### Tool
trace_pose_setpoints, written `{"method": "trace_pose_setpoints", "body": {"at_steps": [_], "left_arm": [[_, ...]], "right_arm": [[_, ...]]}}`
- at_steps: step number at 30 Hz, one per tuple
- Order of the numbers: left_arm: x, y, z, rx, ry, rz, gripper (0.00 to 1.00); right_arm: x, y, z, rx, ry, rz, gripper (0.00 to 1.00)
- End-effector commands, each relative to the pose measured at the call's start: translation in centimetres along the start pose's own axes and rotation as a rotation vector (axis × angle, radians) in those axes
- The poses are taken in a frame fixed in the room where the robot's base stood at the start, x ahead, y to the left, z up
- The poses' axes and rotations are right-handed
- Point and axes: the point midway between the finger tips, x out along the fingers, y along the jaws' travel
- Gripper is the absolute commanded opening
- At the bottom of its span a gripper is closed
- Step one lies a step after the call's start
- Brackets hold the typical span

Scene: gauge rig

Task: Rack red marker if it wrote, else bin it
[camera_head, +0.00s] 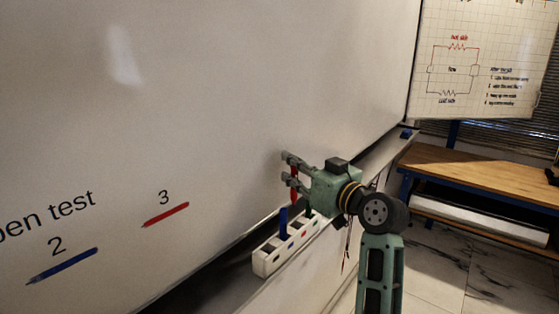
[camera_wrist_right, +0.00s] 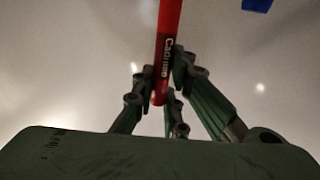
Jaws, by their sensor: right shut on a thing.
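My right gripper (camera_head: 287,168) is shut on the red marker (camera_head: 294,172), which is upright in front of the whiteboard above the far part of the rack. In the right wrist view the red marker (camera_wrist_right: 167,45) runs up from between the fingers, with partly readable white lettering. The white rack (camera_head: 266,263) sits on the ledge under the board, with a blue marker (camera_head: 284,222) upright in it. Whether the red marker's lower end touches the rack is hard to tell. My left gripper and a bin are not in view.
The whiteboard (camera_head: 230,100) carries "pen test", a blue pen-shaped mark (camera_head: 62,266) under "2", and a red one (camera_head: 166,214) under "3". A pale smear (camera_head: 125,55) is higher up. A small blue object (camera_head: 406,134) lies on the ledge's far end. A wooden bench (camera_head: 490,165) stands right.

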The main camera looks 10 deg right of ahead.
Motion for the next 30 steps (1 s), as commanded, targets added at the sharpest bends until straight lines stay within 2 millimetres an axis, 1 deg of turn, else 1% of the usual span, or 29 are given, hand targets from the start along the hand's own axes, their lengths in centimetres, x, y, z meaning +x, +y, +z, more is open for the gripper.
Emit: {"method": "trace_pose_setpoints", "body": {"at_steps": [1,3,5,8,12,15,17,19,25,27,30], "left_arm": [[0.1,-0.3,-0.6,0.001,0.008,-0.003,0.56],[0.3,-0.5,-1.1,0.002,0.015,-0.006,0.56],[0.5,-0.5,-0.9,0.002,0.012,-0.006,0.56],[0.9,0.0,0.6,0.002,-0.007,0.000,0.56],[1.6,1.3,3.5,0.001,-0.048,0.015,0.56],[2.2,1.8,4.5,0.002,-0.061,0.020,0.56],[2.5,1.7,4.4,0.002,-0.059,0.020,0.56],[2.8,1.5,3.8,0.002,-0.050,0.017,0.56],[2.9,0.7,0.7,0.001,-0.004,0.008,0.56],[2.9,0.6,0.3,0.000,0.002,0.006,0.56],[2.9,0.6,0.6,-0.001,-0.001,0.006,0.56]], "right_arm": [[-0.1,0.1,0.0,0.001,-0.003,0.001,0.00],[-0.1,0.0,0.2,0.002,-0.006,0.001,0.00],[-0.1,0.0,0.4,0.002,-0.006,0.000,0.00],[-0.1,0.0,1.1,0.003,-0.006,0.000,0.00],[-0.1,0.0,2.2,0.003,-0.006,-0.001,0.00],[-0.1,0.0,3.0,0.003,-0.006,-0.001,0.00],[-0.1,0.0,3.4,0.003,-0.006,-0.001,0.00],[-0.1,0.0,3.7,0.003,-0.005,0.000,0.00],[-0.1,0.0,3.8,0.002,-0.005,0.000,0.00],[-0.1,0.0,3.8,0.002,-0.006,0.000,0.00],[-0.1,0.0,3.8,0.002,-0.006,0.000,0.00]]}}
